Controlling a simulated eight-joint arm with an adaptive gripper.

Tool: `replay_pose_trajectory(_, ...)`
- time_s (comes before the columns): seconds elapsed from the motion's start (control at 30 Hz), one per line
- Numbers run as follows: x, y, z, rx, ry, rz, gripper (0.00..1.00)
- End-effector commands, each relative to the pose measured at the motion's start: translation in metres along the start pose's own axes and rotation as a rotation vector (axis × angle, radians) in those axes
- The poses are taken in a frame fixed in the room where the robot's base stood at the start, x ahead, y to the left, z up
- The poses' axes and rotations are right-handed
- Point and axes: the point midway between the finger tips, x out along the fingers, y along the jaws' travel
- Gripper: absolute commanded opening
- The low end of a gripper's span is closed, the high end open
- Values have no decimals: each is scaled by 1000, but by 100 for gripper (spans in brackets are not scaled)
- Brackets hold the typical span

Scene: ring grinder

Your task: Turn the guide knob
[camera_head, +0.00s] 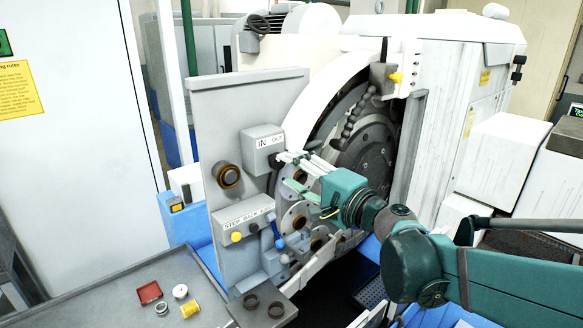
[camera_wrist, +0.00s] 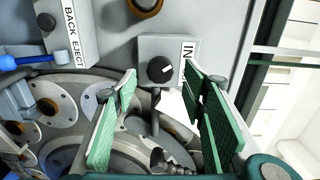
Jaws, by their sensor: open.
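In the wrist view a black round knob (camera_wrist: 160,69) with a white pointer mark sits on a grey box (camera_wrist: 149,45) whose label starts with "IN". The same labelled box (camera_head: 262,142) shows in the head view on the grey panel, with its knob side mostly hidden by my gripper. My gripper (camera_head: 291,172) is open, with its green-padded fingers pointing at the panel beside the box. In the wrist view the gripper (camera_wrist: 160,82) has its fingers spread to either side of the knob, and nothing is between the pads. I cannot tell whether a fingertip touches the box.
A "STEP BACK EJECT" box (camera_head: 249,220) with a yellow button and a blue-handled lever (camera_head: 277,235) sit below left. A brown-rimmed ring (camera_head: 228,175) is on the panel. Large machine discs (camera_head: 370,150) lie behind my gripper. A grey tray (camera_head: 110,292) holds small parts.

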Motion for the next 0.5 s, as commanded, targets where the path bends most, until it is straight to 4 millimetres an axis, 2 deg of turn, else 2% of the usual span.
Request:
replay_pose_trajectory(0.3,-38,0,0,0,1,0,42)
replay_pose_trajectory(0.5,-55,0,0,0,1,0,42)
